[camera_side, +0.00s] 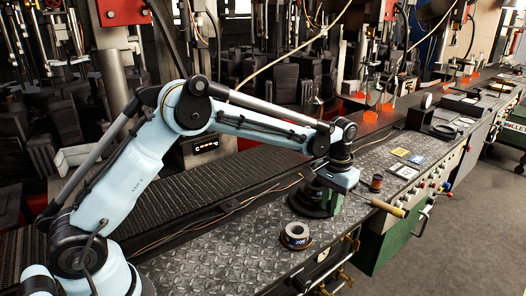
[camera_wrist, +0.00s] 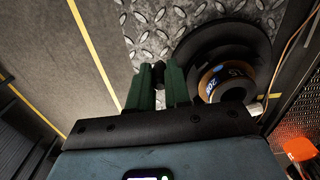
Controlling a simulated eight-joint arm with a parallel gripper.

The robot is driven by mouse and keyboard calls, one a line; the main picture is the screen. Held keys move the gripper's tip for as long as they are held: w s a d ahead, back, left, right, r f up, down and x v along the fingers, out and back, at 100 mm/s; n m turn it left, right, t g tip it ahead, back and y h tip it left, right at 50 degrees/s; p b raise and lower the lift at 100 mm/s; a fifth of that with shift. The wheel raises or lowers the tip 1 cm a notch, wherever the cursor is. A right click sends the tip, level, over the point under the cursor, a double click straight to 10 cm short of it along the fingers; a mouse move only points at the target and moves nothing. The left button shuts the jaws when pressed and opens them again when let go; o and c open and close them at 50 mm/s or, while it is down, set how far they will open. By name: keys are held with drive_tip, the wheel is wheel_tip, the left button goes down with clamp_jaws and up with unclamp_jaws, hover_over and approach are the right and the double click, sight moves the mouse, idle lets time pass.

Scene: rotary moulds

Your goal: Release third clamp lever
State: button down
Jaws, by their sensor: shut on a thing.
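My gripper (camera_side: 335,206) is low over the worktop, right beside a black stepped mould (camera_side: 305,203). In the wrist view its two green fingers (camera_wrist: 158,80) are close together on a small dark knob (camera_wrist: 158,71), which may be the end of a clamp lever; the rest of it is hidden. The black mould (camera_wrist: 196,45) stands to the right of the fingers there, with a numbered ring on it. In the side view, brass-coloured levers (camera_side: 345,275) show along the front edge below the worktop. I cannot tell which is the third.
A loose numbered ring (camera_side: 295,237) lies on the worktop (camera_side: 215,255). A tan-handled tool (camera_side: 388,208) sticks out over the front edge. A small spool (camera_side: 376,182) and yellow and white tags (camera_side: 401,152) lie to the right. Free floor lies beyond the edge.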

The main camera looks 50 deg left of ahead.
drive_tip(key=shift+s+a+m, duration=0.1)
drive_tip(key=shift+a+m, duration=0.4)
drive_tip(key=shift+m, duration=0.75)
drive_tip(key=shift+s+a+m, duration=0.1)
drive_tip(key=shift+a+m, duration=0.4)
drive_tip(key=shift+m, duration=0.75)
drive_tip(key=c, duration=1.1)
unclamp_jaws()
drive_tip(key=shift+d, duration=0.1)
